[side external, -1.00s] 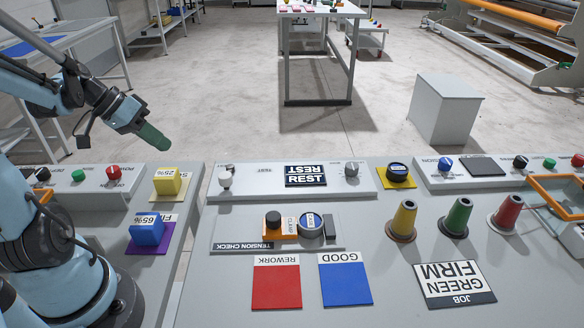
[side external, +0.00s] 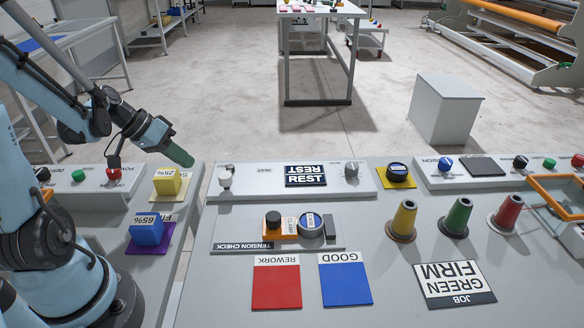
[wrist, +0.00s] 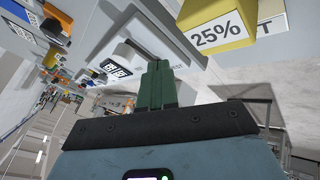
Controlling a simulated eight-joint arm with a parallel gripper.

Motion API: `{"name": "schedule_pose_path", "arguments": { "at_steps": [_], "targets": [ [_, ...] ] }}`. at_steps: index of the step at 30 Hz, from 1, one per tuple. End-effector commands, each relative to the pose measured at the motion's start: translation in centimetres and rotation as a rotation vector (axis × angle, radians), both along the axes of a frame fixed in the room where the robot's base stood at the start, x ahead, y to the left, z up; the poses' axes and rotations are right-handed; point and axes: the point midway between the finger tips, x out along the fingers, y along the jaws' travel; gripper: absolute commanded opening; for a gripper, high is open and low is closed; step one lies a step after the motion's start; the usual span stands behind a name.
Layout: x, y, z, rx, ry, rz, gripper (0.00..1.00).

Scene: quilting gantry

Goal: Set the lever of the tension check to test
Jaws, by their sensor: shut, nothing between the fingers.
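The tension check plate (side external: 345,240) lies on the bench in the side view, with an orange clamp block (side external: 283,228) and a round dark part on it. Behind it is a grey panel (side external: 330,190) with a display reading REST (side external: 305,181). A small pale-capped lever or knob (side external: 225,181) stands at the panel's left end; which way it is set is hard to tell. My gripper (side external: 184,158) has green fingers, shut and empty, in the air left of the panel. In the wrist view the shut fingers (wrist: 155,83) show in front of the panel.
A yellow 25% block (side external: 167,184) and a blue 65% block (side external: 147,230) sit just below my gripper, to the left. Yellow, green and red cones (side external: 459,218) stand to the right. Red and blue cards (side external: 276,285) lie in front.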

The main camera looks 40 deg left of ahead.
Motion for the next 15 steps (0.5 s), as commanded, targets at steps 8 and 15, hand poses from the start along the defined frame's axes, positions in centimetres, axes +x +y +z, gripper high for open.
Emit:
{"name": "schedule_pose_path", "arguments": {
  "at_steps": [8, 15],
  "targets": [
    [1.9, -1.9, -2.5, 0.000, -0.001, -0.004, 0.00],
    [2.7, -4.4, -2.5, 0.001, 0.000, -0.003, 0.00]
  ]
}}
